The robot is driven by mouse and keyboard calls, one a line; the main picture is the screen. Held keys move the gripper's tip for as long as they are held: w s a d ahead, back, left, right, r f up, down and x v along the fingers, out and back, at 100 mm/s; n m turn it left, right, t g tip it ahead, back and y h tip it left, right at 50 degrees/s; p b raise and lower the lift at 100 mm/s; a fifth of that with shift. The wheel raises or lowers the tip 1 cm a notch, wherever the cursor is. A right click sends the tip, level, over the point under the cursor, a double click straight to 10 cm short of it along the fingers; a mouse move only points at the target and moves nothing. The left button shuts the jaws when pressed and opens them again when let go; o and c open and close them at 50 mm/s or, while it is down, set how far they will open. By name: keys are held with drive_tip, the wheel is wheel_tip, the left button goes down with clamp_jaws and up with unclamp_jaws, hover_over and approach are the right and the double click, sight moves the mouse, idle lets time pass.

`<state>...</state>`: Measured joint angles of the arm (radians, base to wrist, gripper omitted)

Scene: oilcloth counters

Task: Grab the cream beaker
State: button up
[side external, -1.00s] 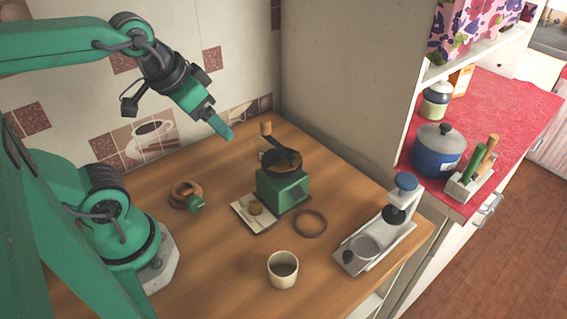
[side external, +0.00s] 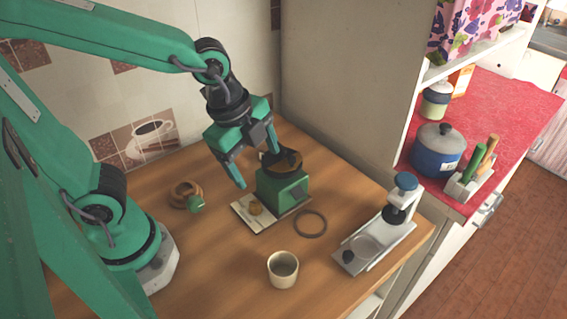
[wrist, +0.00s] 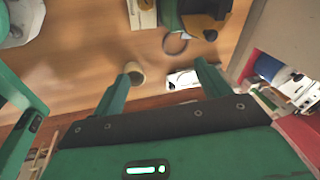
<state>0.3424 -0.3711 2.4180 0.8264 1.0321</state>
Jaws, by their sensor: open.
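The cream beaker (side external: 283,275) stands upright on the wooden counter (side external: 335,190) near its front, its mouth facing up and its inside dark. It also shows in the wrist view (wrist: 135,75), just past the tip of my left-hand finger, which partly covers it. My gripper (side external: 257,168) is open and empty, its fingers spread wide and pointing down. It hangs over the green grinder, behind the beaker and well apart from it.
The green grinder (side external: 282,190) stands on a board beneath my gripper. A dark ring (side external: 310,236) lies between grinder and beaker. A grey and white press (side external: 380,238) stands right of the beaker. Counter left of the beaker is clear.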

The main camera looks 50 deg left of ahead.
drive_tip(key=d+f+m+g, duration=0.1)
drive_tip(key=d+f+m, duration=0.45)
drive_tip(key=m, duration=0.35)
drive_tip(key=m+g+y, duration=0.1)
drive_tip(key=m+g, duration=0.1)
drive_tip(key=m, duration=0.8)
hover_over(283, 275)
wheel_tip(283, 275, down, 5)
drive_tip(key=shift+s+f, duration=0.2)
drive_tip(key=shift+f, duration=0.95)
drive_tip(key=shift+w+f, duration=0.15)
drive_tip(key=shift+f, duration=2.4)
drive_tip(key=c, duration=1.1)
drive_tip(key=shift+r, duration=0.15)
drive_tip(key=shift+r, duration=4.85)
